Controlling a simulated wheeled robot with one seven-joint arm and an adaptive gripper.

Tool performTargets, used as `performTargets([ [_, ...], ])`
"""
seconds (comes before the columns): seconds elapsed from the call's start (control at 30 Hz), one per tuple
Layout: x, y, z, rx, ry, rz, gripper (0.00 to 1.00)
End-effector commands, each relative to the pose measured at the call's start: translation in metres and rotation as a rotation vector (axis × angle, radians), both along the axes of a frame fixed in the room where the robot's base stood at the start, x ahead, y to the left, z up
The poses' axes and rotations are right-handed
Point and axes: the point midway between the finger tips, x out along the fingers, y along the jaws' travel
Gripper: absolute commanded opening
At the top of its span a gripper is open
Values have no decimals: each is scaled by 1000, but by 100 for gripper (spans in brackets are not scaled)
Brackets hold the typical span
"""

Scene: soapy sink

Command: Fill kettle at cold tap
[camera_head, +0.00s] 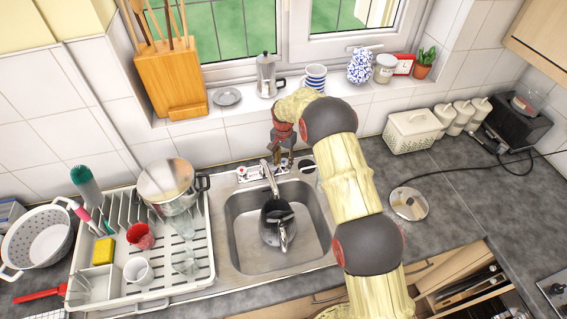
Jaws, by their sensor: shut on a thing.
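A kettle (279,232) with a dark top and dark handle sits in the steel sink basin (240,225). The tap (269,178) stands at the back of the sink, and its spout reaches forward to just over the kettle. My gripper (286,160) is at the back right of the tap, apart from the kettle. It points down and is shut at the tap's right-hand handle, which the fingers mostly hide. I cannot tell whether water is running or how full the kettle is.
A white dish rack (205,262) with a pot (167,185), red cup (140,236) and white mug (138,270) stands left of the sink. A round lid (409,203) lies on the right worktop. The windowsill above holds a moka pot (266,77) and striped mug (315,77).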

Motion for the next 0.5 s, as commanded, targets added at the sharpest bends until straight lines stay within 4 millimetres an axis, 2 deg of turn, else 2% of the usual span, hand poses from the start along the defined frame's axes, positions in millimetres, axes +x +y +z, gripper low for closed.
performTargets([
  [0.43,1,0,1,1,-3,-12,10],
  [0.47,1,0,1,1,-3,-12,37],
  [0.5,1,0,1,1,-3,-11,39],
])
